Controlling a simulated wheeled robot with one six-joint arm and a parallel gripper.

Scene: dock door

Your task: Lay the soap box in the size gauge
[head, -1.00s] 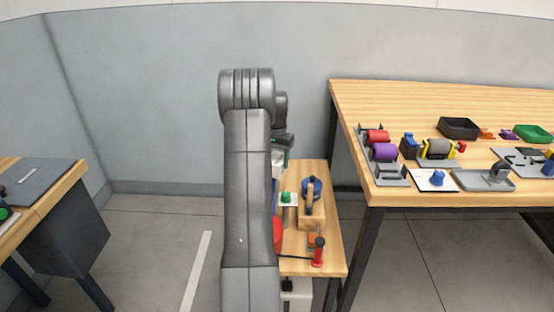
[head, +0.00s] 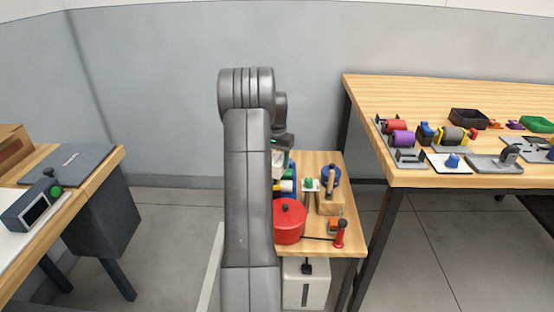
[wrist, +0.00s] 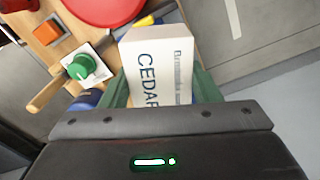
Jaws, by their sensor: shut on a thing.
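The soap box is a white carton with "CEDAR" printed on it (wrist: 158,62). In the wrist view my gripper (wrist: 160,88) is shut on it, with a green finger on each side. The box sticks out beyond the fingers, above the small wooden table's edge or close to it. In the head view my gripper (head: 283,143) is mostly hidden behind my arm. I cannot pick out the size gauge with certainty in either view.
A small wooden table (head: 343,235) carries a red pot (head: 289,222), a green knob (wrist: 81,67) on a white plate and a red-handled tool (head: 339,236). A long table (head: 420,105) with several fixtures stands right. A left table holds a grey plate (head: 68,165) and a device (head: 35,207).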

